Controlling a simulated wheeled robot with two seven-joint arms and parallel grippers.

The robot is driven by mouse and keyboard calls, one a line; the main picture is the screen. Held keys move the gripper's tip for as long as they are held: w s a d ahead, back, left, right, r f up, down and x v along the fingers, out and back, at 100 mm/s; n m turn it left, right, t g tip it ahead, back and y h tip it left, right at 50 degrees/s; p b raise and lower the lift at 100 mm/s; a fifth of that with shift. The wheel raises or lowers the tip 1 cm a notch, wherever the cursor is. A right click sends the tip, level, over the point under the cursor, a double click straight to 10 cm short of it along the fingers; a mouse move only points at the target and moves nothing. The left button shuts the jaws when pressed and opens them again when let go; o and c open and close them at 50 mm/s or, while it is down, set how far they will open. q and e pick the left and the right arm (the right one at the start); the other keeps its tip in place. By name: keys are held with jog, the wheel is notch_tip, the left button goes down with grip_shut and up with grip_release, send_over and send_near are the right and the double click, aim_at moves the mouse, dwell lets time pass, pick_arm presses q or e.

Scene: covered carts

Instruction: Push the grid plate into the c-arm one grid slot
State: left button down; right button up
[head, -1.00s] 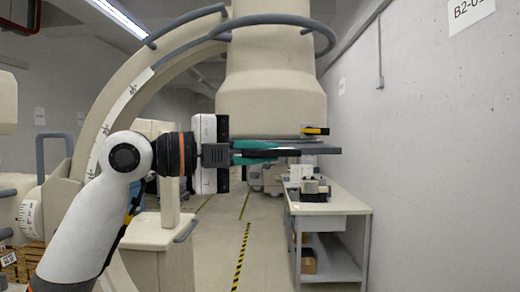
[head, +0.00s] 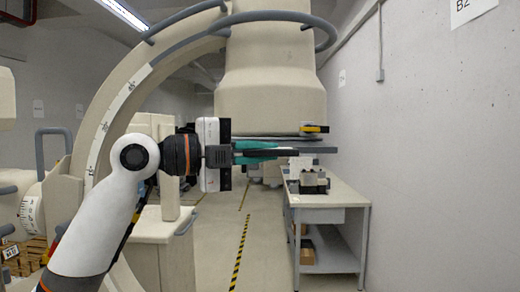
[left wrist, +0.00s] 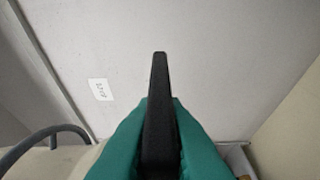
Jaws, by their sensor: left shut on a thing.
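The c-arm one (head: 270,95) is a large beige housing hanging from a curved arm, with a grey rim along its underside. The grid plate (head: 320,150) shows edge-on as a thin grey strip just below that rim, roughly level. My left gripper (head: 256,151) has teal fingers and is shut on the plate's black handle, left of centre under the housing. The left wrist view shows the dark handle (left wrist: 159,95) between the teal fingers (left wrist: 160,145). The slot opening is hard to make out, and I cannot tell whether the plate is in it. My right gripper is not in view.
A yellow-and-black part (head: 314,129) sits at the housing's lower right edge. A light workbench (head: 345,196) with dark equipment stands behind at the right, against the wall. A beige cabinet (head: 165,230) is at the lower left. The aisle floor between them is clear.

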pick_arm(q)
jog(key=shift+w+r+p, duration=0.15)
jog(key=shift+w+p, duration=5.1)
jog(key=shift+w, duration=1.3)
jog(key=shift+w+p, duration=0.8)
jog(key=shift+w, duration=0.55)
jog(key=c, duration=1.4)
grip_release()
jog(key=shift+c, duration=0.2)
jog(key=shift+o, duration=0.2)
jog(key=shift+f, duration=0.2)
jog(key=b+v, duration=0.3)
jog(key=v, duration=0.1)
jog(key=shift+f+b, duration=0.3)
jog(key=b+v, duration=0.3)
jog(key=v, duration=0.3)
jog(key=shift+s+a+r+b, duration=0.15)
jog(key=shift+a+r+b, duration=0.05)
jog(key=shift+a+b, duration=0.15)
jog(key=shift+s+a+r, duration=0.25)
jog(key=shift+s+a, duration=0.1)
jog(key=shift+a, duration=0.25)
